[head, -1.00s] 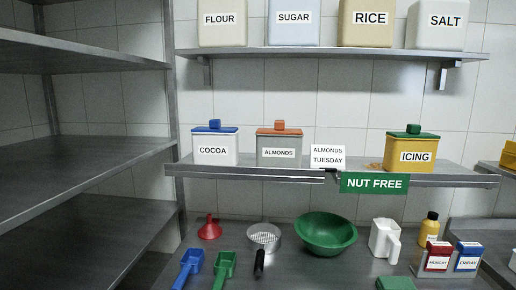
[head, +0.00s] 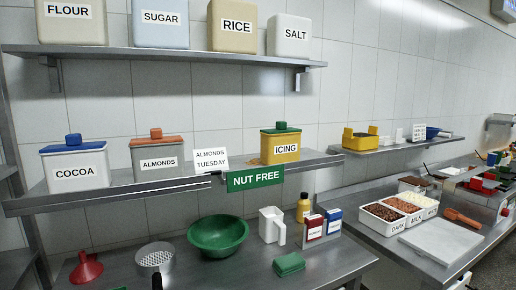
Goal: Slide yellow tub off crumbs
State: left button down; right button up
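The yellow tub (head: 268,149) has a green lid and an ICING label. It stands upright on the middle wall shelf, right of the ALMONDS TUESDAY card (head: 211,169) and above the green NUT FREE sign (head: 255,179). Brown crumbs (head: 254,161) show on the shelf at the tub's left side. Whether they continue under the tub is hidden.
A white COCOA tub (head: 75,155) and a grey ALMONDS tub (head: 157,143) stand left on the same shelf. Bare shelf (head: 318,157) lies right of the yellow tub. A green bowl (head: 218,236) and white jug (head: 271,216) stand below.

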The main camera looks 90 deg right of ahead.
aim_at(285, 147)
jog(key=z, duration=2.65)
